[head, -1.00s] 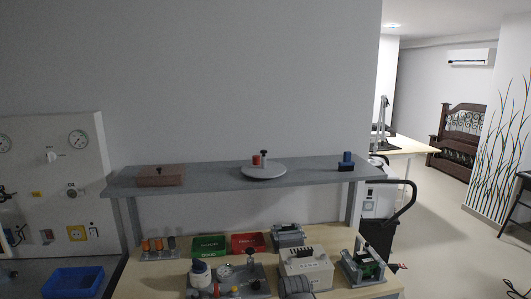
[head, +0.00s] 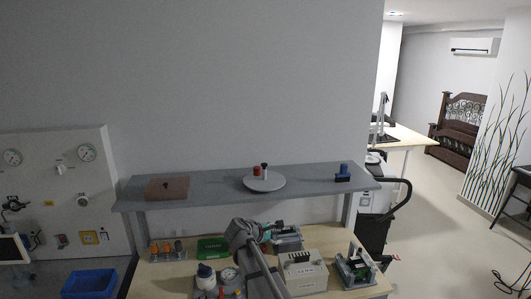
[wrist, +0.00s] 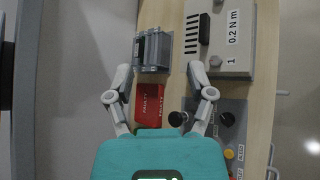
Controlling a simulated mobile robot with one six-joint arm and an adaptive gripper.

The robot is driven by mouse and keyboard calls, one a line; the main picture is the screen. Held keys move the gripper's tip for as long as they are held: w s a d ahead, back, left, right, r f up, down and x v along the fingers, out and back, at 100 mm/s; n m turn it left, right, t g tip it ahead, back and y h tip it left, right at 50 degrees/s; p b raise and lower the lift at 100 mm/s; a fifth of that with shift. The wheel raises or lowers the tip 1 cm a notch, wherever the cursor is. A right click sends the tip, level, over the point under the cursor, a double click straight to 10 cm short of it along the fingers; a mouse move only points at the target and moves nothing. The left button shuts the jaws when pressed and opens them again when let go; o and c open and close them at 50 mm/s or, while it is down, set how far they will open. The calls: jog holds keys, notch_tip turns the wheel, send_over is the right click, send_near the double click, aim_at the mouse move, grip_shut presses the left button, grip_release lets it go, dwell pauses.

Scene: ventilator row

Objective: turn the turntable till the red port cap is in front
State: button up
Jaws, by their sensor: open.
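The turntable (head: 275,184) is a round light grey disc on the raised grey shelf in the head view. A red cap (head: 256,170) stands on it, left of centre. A dark-topped post or knob (head: 264,168) stands just to the right of the cap. My gripper (wrist: 161,78) is open and empty in the wrist view, pointing at the bench below the shelf. It is apart from the turntable, which does not show in the wrist view. In the head view my arm rises in front of the bench, below the turntable.
The shelf (head: 218,184) also holds a brown box (head: 167,188) at left and a blue item (head: 343,173) at right. The bench below is crowded: a green tray (head: 212,248), a red tray (wrist: 149,105), a grey fixture (wrist: 152,50) and a pale box (wrist: 232,45). A blue bin (head: 88,283) stands left.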

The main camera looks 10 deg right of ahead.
jog(key=w+a+r+n+t+p, duration=0.1)
jog(key=w+r+n, duration=0.1)
jog(key=r, duration=0.1)
jog(key=w+a+r+n+t+h+p, duration=0.1)
jog(key=w+a+r+n, duration=0.1)
jog(key=w+r, duration=0.1)
jog(key=w+a+r+n+t+h+p, duration=0.1)
jog(key=w+a+r+n+p, duration=0.1)
jog(key=r, duration=0.3)
jog(key=shift+w+a+r, duration=0.15)
jog(key=shift+w+a, duration=0.1)
jog(key=shift+w, duration=0.2)
jog(key=n+t+p, duration=0.3)
jog(key=n, duration=0.2)
send_near(263, 165)
jog(key=shift+s+a+f+h, duration=0.15)
jog(key=shift+s+a, duration=0.25)
jog(key=shift+a, duration=0.15)
jog(key=shift+s+a+f+h, duration=0.15)
jog(key=shift+s+a, duration=0.3)
jog(key=shift+a, duration=0.05)
jog(key=shift+d, duration=0.1)
jog(key=x, duration=1.3)
jog(key=shift+w+d, duration=0.15)
jog(key=shift+w, duration=0.2)
jog(key=shift+r, duration=0.1)
grip_shut()
